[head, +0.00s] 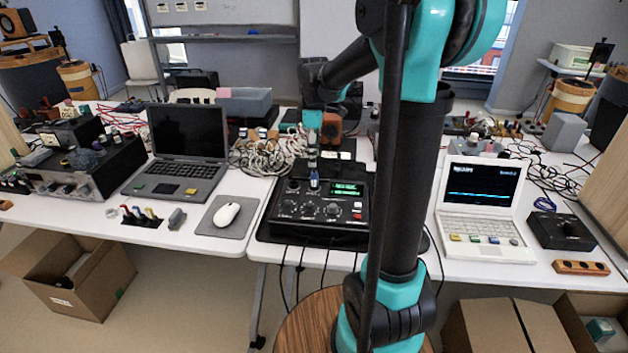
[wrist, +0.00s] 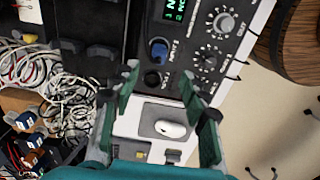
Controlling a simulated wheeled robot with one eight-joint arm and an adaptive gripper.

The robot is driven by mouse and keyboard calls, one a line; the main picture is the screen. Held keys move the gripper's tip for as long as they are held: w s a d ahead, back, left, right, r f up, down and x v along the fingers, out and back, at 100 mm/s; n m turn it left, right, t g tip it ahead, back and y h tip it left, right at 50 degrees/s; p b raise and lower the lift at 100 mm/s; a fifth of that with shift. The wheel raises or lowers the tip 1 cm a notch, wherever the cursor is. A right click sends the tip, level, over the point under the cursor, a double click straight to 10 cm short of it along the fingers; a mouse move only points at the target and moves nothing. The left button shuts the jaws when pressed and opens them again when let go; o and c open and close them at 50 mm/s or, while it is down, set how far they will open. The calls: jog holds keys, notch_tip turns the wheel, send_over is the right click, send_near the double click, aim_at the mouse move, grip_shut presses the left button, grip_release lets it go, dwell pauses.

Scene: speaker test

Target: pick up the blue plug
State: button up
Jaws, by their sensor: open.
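The blue plug (head: 314,179) stands on the top of a black device with knobs and a green display (head: 293,208), near the display's left side. In the wrist view the blue plug (wrist: 158,50) shows beside a dark round socket. My gripper (head: 312,158) hangs just above the plug in the head view, pointing down. In the wrist view my gripper (wrist: 170,97) has its two green-padded fingers spread, with nothing held between them. The plug appears beyond the fingertips, not between them. The gap between fingers and plug is hard to judge.
A tangle of pale cables (head: 262,152) lies behind the device. A dark laptop (head: 186,150) and a white mouse (head: 226,214) on a grey mat are to the left. A white laptop (head: 480,208) stands to the right. Cables hang off the table's front edge.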

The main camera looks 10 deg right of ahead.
aim_at(314, 172)
jog(key=shift+w+d+f, duration=0.1)
jog(key=shift+f, duration=3.7)
jog(key=shift+c, duration=0.6)
grip_shut()
